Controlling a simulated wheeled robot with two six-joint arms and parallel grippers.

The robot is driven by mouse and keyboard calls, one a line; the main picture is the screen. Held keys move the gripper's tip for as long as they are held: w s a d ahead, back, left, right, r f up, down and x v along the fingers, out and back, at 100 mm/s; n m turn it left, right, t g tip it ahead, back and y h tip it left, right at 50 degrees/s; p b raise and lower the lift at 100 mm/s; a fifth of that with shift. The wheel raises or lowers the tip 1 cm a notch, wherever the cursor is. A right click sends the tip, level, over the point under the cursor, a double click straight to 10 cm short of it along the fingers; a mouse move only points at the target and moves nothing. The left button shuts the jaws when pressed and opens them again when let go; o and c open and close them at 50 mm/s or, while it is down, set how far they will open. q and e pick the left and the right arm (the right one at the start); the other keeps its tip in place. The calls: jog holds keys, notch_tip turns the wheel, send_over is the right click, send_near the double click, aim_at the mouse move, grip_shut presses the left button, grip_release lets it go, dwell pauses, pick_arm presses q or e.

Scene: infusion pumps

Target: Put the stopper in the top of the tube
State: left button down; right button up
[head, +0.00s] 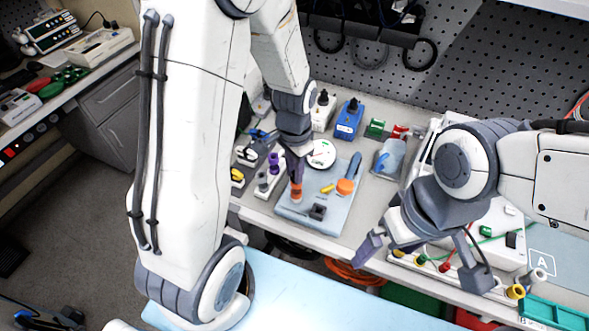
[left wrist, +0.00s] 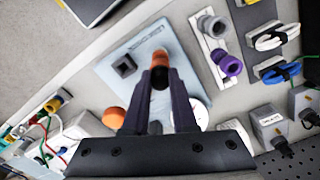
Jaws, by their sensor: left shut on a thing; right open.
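My left gripper (head: 295,170) points down over the light blue mat (head: 335,221). It is shut on a small orange piece with a dark upper end (head: 296,190); the piece also shows between the fingers in the left wrist view (left wrist: 160,76). I cannot tell whether this is the stopper, the tube, or both together, nor whether it touches the mat. A black square block (head: 317,212) lies just right of it. An orange round piece (head: 345,187) sits further right on the mat. My right gripper (head: 420,262) is open and empty, over the bench's front edge.
A white rack with purple and grey pieces (head: 272,170) stands left of the mat. A blue box (head: 349,119) and green and red blocks are behind. A white disc (head: 321,154) is at the mat's back. Coloured connectors (head: 515,291) stand at the right.

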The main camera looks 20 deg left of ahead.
dwell(0.3)
pick_arm(q)
jog(key=shift+c, duration=0.8)
grip_release()
notch_tip(320, 180, up, 7)
jog(key=p, duration=0.6)
jog(key=shift+p, duration=0.3)
jog(key=shift+f, duration=0.1)
notch_tip(320, 180, down, 7)
jog(key=b, duration=0.7)
jog(key=shift+f, duration=0.15)
jog(key=shift+r+p, duration=0.4)
jog(key=shift+r, duration=0.15)
